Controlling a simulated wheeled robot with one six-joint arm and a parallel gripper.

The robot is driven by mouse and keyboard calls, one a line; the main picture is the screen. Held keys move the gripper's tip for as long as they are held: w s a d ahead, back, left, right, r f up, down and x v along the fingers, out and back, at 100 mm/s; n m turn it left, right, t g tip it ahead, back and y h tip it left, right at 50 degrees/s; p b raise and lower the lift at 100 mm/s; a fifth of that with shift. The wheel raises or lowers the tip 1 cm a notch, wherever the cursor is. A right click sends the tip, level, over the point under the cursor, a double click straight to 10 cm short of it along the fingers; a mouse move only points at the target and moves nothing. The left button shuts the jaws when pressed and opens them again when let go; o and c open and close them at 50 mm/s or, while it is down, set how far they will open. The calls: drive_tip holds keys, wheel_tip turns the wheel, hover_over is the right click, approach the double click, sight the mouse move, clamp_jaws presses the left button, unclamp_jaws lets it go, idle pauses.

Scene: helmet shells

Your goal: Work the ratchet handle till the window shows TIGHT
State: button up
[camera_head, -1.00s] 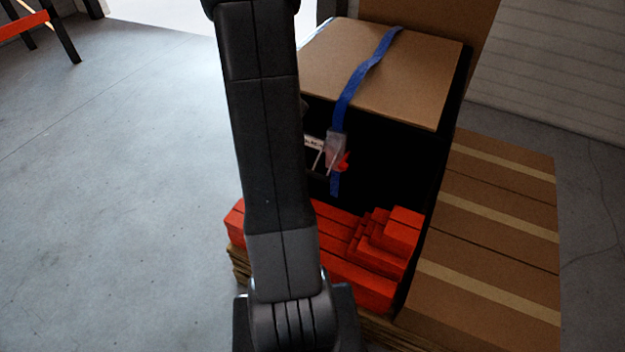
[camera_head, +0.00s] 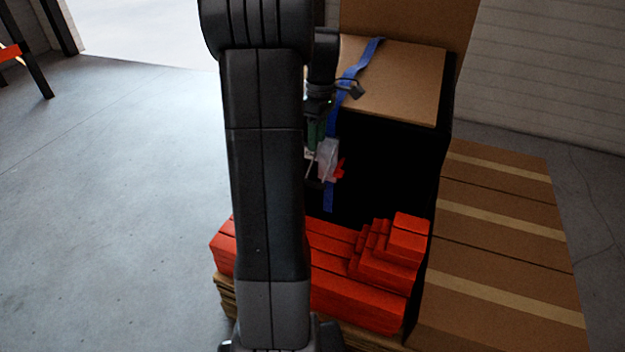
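A blue strap (camera_head: 351,78) runs over the top of a cardboard-topped dark stack (camera_head: 405,85) and down its near face. On that face the strap carries a ratchet (camera_head: 328,160) with a pale housing and a red part (camera_head: 340,169). The strap's tail (camera_head: 328,197) hangs below it. My gripper (camera_head: 316,165) is at the ratchet, partly behind my arm. Its fingers are small and partly hidden, so I cannot tell whether they are open or touching the handle. The window's wording is too small to read.
Red-orange blocks (camera_head: 400,240) sit in front of the stack, stepped at the right. Brown cartons with tan tape (camera_head: 500,225) stand to the right. The grey floor (camera_head: 120,200) on the left is clear. My arm blocks the middle.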

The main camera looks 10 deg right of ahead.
drive_tip(key=f, duration=0.4)
drive_tip(key=s+f, duration=0.1)
drive_tip(key=f, duration=0.3)
drive_tip(key=a+f+b, duration=0.1)
drive_tip(key=f, duration=0.3)
drive_tip(key=shift+s, duration=0.25)
clamp_jaws()
